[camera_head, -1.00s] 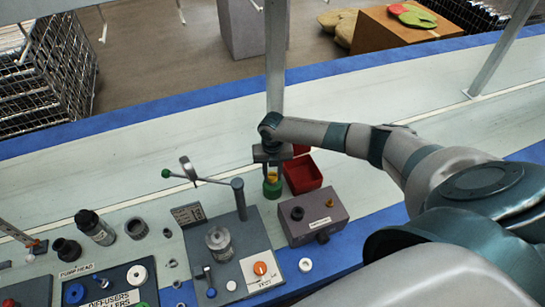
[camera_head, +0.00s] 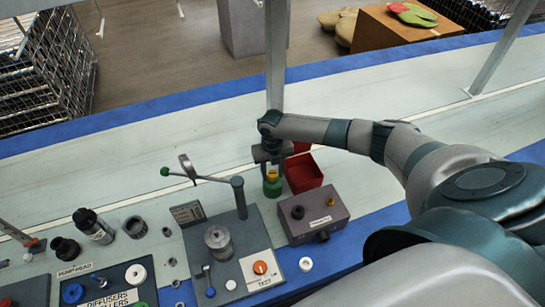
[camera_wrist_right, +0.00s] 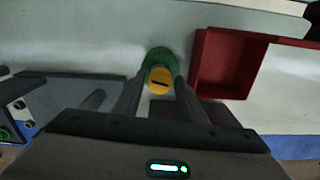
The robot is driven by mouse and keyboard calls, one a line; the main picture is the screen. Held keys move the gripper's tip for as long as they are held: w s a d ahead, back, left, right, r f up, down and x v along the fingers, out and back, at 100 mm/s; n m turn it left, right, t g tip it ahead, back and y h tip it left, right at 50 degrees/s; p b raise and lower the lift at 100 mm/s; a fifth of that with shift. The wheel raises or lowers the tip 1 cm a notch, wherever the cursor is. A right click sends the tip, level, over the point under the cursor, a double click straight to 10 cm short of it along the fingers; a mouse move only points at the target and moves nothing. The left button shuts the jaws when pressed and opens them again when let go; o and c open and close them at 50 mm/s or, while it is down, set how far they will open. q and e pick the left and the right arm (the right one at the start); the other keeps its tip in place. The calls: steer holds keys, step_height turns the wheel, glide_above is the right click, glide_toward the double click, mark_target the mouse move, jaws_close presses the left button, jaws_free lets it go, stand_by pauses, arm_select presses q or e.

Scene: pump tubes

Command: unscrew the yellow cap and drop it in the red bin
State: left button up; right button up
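The yellow cap (camera_head: 271,174) sits on top of a green round piece (camera_head: 271,189), just left of the red bin (camera_head: 304,173). In the right wrist view the yellow cap (camera_wrist_right: 159,80) has a dark slot, and the green piece (camera_wrist_right: 158,55) shows behind it. My right gripper (camera_head: 271,168) points down over the cap. In the right wrist view its fingers (camera_wrist_right: 159,84) are apart, one on each side of the cap, with what looks like a small gap. The red bin (camera_wrist_right: 228,64) is to the right of them. My left gripper is not in view.
A grey box (camera_head: 312,215) with a black knob stands in front of the bin. A lever stand with a green ball (camera_head: 165,171) and a grey cylinder (camera_head: 218,241) are to the left. Several black and white parts lie farther left. The table behind is clear.

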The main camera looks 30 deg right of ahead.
steer(key=shift+r+m+p, duration=0.1)
steer(key=shift+m+p, duration=0.65)
steer(key=shift+m, duration=0.95)
steer(key=shift+m+p, duration=0.95)
steer(key=shift+m, duration=0.85)
